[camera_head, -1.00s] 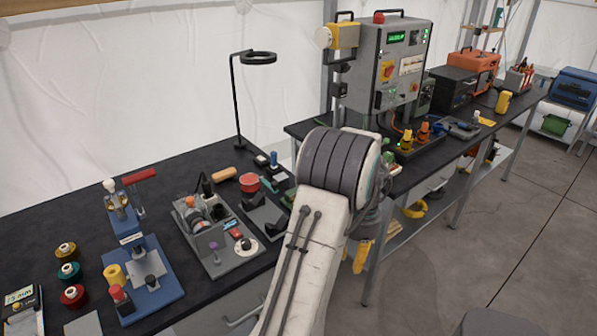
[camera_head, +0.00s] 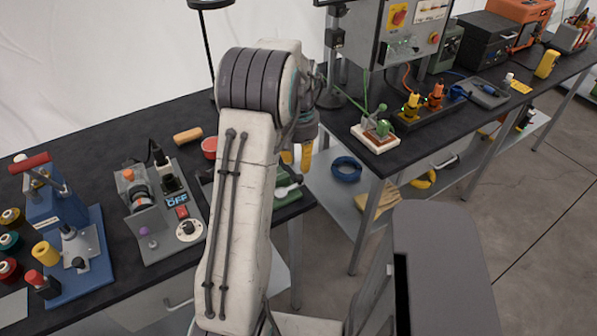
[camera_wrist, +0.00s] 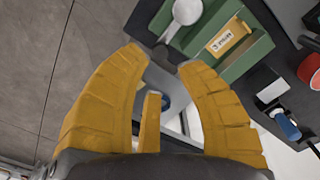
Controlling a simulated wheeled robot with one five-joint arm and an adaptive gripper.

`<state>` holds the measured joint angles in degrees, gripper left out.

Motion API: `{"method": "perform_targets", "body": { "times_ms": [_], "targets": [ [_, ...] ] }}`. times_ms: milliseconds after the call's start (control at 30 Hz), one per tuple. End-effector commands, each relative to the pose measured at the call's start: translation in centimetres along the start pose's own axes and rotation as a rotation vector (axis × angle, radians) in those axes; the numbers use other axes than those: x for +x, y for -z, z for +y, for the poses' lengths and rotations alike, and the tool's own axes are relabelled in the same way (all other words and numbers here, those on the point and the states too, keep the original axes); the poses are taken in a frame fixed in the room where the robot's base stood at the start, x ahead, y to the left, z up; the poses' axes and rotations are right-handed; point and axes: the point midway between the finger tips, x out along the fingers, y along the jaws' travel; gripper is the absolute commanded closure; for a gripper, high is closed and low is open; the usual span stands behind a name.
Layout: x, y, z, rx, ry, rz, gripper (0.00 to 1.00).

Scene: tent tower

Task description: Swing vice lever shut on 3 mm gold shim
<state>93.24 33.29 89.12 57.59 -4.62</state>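In the wrist view a green block (camera_wrist: 232,50), seemingly the vice, lies at the table edge. It bears a gold labelled piece (camera_wrist: 228,40), perhaps the shim; its print is too small to read. A pale grey lever with a round end (camera_wrist: 186,14) reaches over its left side. In the head view the green block (camera_head: 287,197) and pale lever (camera_head: 289,188) are partly hidden by my arm. My gripper (camera_wrist: 160,62) has its yellow fingers spread and empty, just short of the block. In the head view it (camera_head: 297,158) hangs beyond my forearm.
A blue press with a red handle (camera_head: 31,162) and a grey fixture (camera_head: 165,225) stand on the left. A red cup (camera_wrist: 311,70) and blue-handled tool (camera_wrist: 287,126) are near the block. A small board with a green part (camera_head: 375,137) sits on the right bench.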

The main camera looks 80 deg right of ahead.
Motion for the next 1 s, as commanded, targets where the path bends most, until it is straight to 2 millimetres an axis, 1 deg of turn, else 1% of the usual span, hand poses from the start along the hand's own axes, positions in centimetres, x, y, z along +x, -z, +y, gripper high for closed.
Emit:
{"method": "perform_targets", "body": {
  "times_ms": [100, 300, 500, 700, 933, 967, 1000],
  "targets": [
    [1.5, -0.1, 0.0, -0.002, 0.000, -0.004, 0.67],
    [4.0, -0.1, 0.0, -0.001, 0.000, -0.004, 0.67],
    [5.7, 0.0, 0.0, -0.001, 0.000, -0.002, 0.67],
    [6.4, 0.0, 0.0, -0.001, 0.000, -0.001, 0.67],
    [6.4, 0.0, 0.0, -0.001, 0.000, 0.000, 0.67],
    [6.4, 0.0, 0.0, -0.001, 0.000, 0.000, 0.63],
    [6.4, 0.0, 0.0, -0.001, 0.000, 0.000, 0.67]
  ]
}}
